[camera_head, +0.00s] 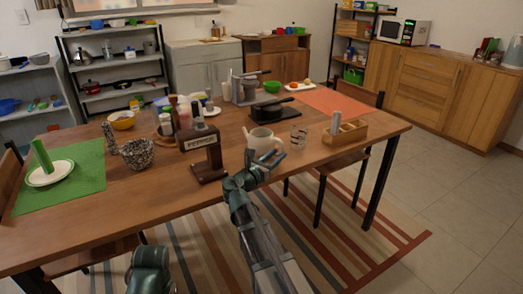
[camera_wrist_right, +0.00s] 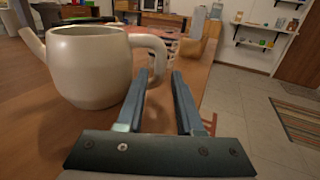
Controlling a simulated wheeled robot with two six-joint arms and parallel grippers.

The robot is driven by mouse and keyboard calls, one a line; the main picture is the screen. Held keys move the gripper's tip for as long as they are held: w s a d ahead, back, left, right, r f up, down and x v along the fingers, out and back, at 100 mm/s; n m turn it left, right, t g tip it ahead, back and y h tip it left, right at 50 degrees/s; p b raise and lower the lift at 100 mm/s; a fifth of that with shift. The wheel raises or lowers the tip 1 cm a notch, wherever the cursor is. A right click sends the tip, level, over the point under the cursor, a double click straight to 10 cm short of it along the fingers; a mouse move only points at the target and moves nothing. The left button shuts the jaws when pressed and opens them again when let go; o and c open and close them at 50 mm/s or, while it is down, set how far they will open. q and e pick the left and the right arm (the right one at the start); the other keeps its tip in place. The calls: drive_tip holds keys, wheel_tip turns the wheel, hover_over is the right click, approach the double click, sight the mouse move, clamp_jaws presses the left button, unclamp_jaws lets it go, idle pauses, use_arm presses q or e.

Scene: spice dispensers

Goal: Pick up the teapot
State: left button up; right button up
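The cream teapot (camera_head: 259,141) stands upright near the front edge of the wooden table in the head view. In the right wrist view the teapot (camera_wrist_right: 90,65) fills the left side, with its spout at the left and its handle at the right; its top is open. My right gripper (camera_head: 265,165) is just in front of the teapot. In the right wrist view my right gripper (camera_wrist_right: 162,85) has its fingers apart, close to the handle; I cannot tell whether they touch it. My left gripper is not clearly visible.
A dark dispenser stand (camera_head: 208,165) is left of the teapot. A glass (camera_head: 298,138) and a wooden organizer box (camera_head: 345,134) are to the right. A metal mesh bowl (camera_head: 138,154) is farther left. The table's front edge (camera_head: 150,212) is near.

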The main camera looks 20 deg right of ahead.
sight(298, 139)
drive_tip(key=shift+x, duration=3.3)
clamp_jaws()
drive_tip(key=shift+a, duration=0.1)
